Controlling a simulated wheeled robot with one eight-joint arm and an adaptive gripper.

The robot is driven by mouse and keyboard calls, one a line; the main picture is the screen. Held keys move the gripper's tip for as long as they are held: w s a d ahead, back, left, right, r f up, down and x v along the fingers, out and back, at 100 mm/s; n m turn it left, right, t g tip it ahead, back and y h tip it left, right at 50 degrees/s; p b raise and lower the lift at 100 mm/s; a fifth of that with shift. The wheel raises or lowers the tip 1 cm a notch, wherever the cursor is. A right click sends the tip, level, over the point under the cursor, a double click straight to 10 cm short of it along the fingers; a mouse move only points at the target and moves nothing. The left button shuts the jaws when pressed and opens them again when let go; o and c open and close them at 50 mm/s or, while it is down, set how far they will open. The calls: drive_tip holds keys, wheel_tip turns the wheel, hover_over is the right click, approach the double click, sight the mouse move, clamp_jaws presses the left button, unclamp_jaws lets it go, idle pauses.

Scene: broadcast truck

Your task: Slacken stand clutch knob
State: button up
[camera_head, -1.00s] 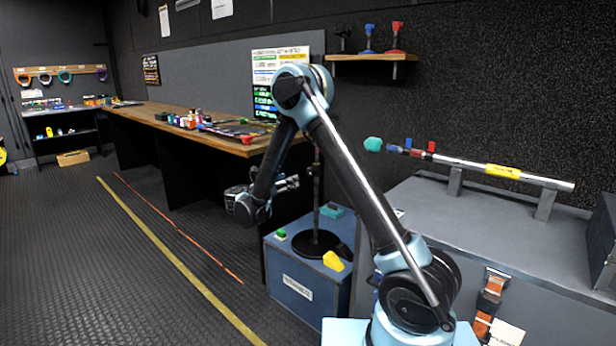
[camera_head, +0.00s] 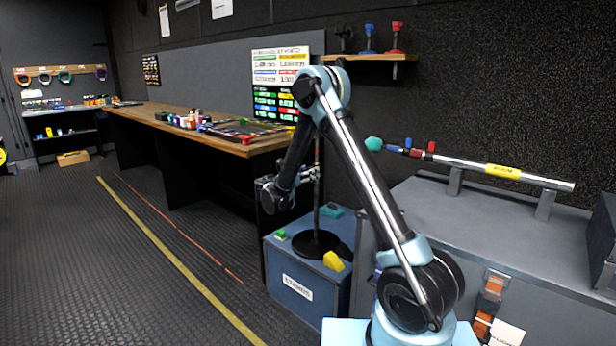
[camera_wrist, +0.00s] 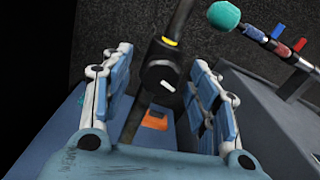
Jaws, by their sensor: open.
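The stand has a round black base (camera_head: 312,246) and a thin upright pole (camera_head: 317,205) on a blue box. In the wrist view a black clutch knob (camera_wrist: 160,79) with a white mark sits on the dark pole, with a yellow band just above it. My gripper (camera_wrist: 160,92) is open, one blue finger on each side of the knob in the picture. Neither finger visibly touches it; the depth gap is hard to judge. In the head view my gripper (camera_head: 308,175) is by the pole, and the knob cannot be made out there.
The blue box (camera_head: 290,283) carries yellow and green blocks beside the base. A grey case (camera_head: 480,225) at right holds a silver boom (camera_head: 465,165) with a teal ball end (camera_head: 373,144). A wooden bench (camera_head: 225,142) stands behind left. The floor at left is open.

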drive_tip(key=c, duration=1.1)
drive_tip(key=shift+o, duration=0.2)
drive_tip(key=shift+m, duration=0.6)
drive_tip(key=o, duration=1.1)
drive_tip(key=shift+c, duration=0.2)
drive_tip(key=shift+a, duration=0.1)
drive_tip(key=v, duration=1.1)
drive_tip(key=shift+s+a, duration=0.3)
